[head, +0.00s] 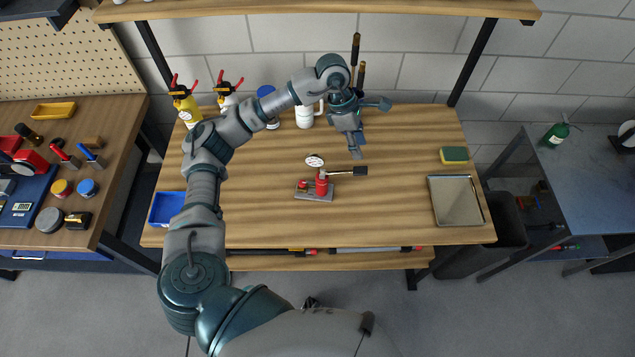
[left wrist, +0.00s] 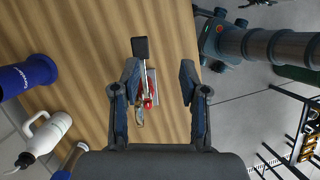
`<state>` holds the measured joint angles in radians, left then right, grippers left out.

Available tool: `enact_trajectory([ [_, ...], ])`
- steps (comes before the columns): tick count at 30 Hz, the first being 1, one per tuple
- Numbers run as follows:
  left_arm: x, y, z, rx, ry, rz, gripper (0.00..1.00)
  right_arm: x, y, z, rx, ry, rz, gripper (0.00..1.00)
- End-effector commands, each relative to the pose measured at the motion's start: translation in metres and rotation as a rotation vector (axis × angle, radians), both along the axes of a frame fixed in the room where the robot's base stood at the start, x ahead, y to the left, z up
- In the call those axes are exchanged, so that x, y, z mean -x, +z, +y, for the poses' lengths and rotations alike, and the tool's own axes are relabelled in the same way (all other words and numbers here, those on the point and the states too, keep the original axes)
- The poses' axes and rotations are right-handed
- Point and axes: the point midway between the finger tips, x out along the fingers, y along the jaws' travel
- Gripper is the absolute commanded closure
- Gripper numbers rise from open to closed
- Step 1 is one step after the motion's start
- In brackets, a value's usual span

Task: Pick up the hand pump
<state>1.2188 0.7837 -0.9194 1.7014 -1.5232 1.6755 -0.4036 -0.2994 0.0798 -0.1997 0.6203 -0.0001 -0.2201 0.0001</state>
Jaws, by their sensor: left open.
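The hand pump (head: 321,185) stands on the workbench near its middle. It has a red body, a grey base plate, a round white gauge and a lever with a black grip pointing right. My left gripper (head: 372,129) is open and empty, above the bench behind and to the right of the pump. In the left wrist view the pump (left wrist: 148,98) shows beyond the open fingers (left wrist: 159,75), nearer the left finger, which partly hides it. Its black grip (left wrist: 140,47) points up in that view. My right gripper is not in view.
A blue bin (head: 166,208) is at the bench's left, a metal tray (head: 456,201) and a sponge (head: 454,155) at the right. Bottles, including a white one (head: 304,116), stand along the back under a shelf (head: 420,9). The wood around the pump is clear.

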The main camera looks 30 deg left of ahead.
Motion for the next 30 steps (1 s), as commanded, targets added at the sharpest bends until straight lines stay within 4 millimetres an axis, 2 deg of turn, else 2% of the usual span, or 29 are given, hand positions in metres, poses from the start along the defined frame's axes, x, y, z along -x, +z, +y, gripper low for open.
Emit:
enact_trajectory([
  [1,-0.005,0.012,0.035,-0.121,0.024,-0.005,0.56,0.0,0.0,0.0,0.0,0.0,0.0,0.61],
  [3,-0.005,0.025,0.073,-0.253,0.054,0.005,0.56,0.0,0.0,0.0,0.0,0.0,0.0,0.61],
  [6,-0.002,0.038,0.106,-0.363,0.085,0.025,0.56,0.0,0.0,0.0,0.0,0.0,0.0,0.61],
  [7,-0.002,0.039,0.111,-0.38,0.09,0.029,0.56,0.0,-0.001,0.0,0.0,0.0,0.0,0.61],
  [11,0.0,0.025,0.116,-0.404,0.094,0.041,0.56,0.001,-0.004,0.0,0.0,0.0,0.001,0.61],
  [18,0.001,-0.033,0.114,-0.399,0.092,0.043,0.56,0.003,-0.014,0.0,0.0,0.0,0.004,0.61],
  [21,0.001,-0.052,0.115,-0.4,0.094,0.041,0.56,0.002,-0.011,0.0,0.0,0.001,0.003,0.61],
  [25,0.001,-0.07,0.116,-0.399,0.094,0.038,0.56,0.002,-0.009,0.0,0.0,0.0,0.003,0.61],
  [30,0.001,-0.082,0.116,-0.399,0.094,0.036,0.56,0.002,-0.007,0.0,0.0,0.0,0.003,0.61],
])
